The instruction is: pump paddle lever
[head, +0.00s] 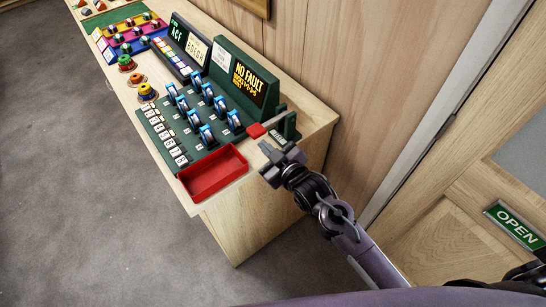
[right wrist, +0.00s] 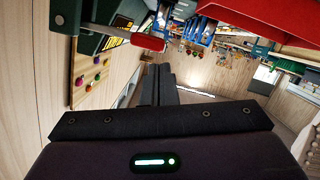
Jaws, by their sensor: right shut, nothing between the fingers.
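The paddle lever is a flat red paddle (head: 257,131) on a thin shaft from a dark green housing (head: 289,126) at the near right corner of the bench. In the right wrist view the red paddle (right wrist: 148,41) and its metal shaft (right wrist: 106,31) show at top, left of the fingertips. My right gripper (head: 268,150) is shut and empty, just on the near side of the paddle. In the right wrist view its dark fingers (right wrist: 159,72) lie together and appear apart from the paddle. My left gripper is not in view.
A red tray (head: 229,158) sits at the bench's near edge. A green panel with several blue levers (head: 206,135) lies behind it. A screen reading "NO FAULT" (head: 250,78) stands at the wall side. A door with an OPEN sign (head: 516,224) is at right. Grey floor lies left.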

